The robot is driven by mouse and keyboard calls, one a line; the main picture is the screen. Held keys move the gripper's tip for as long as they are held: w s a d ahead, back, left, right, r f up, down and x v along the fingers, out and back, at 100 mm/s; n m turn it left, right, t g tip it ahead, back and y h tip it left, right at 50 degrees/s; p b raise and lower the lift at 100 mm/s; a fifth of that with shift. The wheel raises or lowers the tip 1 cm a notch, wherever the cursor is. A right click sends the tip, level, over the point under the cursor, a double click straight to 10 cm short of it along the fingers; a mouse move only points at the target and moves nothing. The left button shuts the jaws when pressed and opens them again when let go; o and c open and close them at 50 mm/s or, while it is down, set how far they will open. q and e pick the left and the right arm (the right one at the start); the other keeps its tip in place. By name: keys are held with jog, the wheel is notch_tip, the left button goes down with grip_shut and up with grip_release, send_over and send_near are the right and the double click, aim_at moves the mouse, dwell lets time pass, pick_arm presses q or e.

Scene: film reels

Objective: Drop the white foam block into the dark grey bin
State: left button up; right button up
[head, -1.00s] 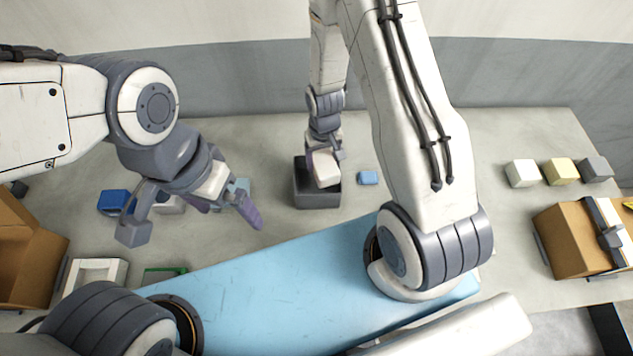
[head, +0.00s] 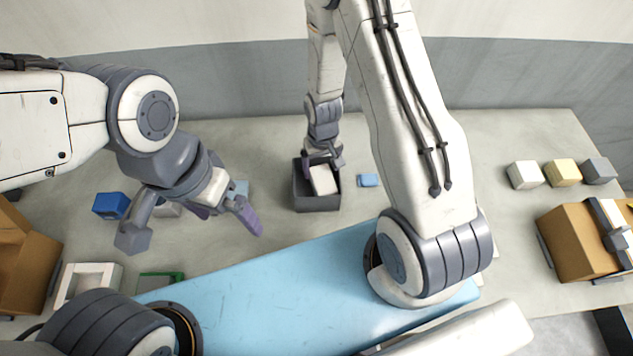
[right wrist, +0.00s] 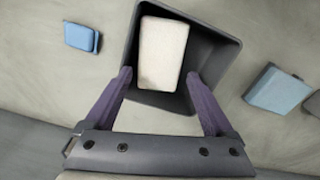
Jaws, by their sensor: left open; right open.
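The white foam block (head: 322,180) is within the opening of the dark grey bin (head: 318,204), near the table's middle. In the right wrist view the block (right wrist: 163,53) shows inside the bin's walls (right wrist: 219,38); I cannot tell whether it rests on the floor. My right gripper (head: 323,160) is at the far side of the bin, open and empty. Its purple fingers stand apart in the right wrist view (right wrist: 158,76), with the block beyond their tips. My left gripper (head: 226,216) is open and empty over the table, left of the bin.
A small blue block (head: 368,180) lies right of the bin. White (head: 524,175), yellow (head: 563,173) and grey (head: 599,170) blocks line the right. A cardboard box (head: 570,245) stands at right. A blue box (head: 111,206) and white frame (head: 65,286) lie left.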

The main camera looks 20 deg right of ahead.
jog(key=shift+r, duration=0.1)
jog(key=shift+r, duration=0.25)
notch_tip(320, 180, up, 10)
jog(key=b, duration=0.2)
jog(key=shift+f, duration=0.15)
jog(key=shift+f+p, duration=0.9)
jog(key=shift+f, duration=3.9)
jog(key=shift+r, duration=0.1)
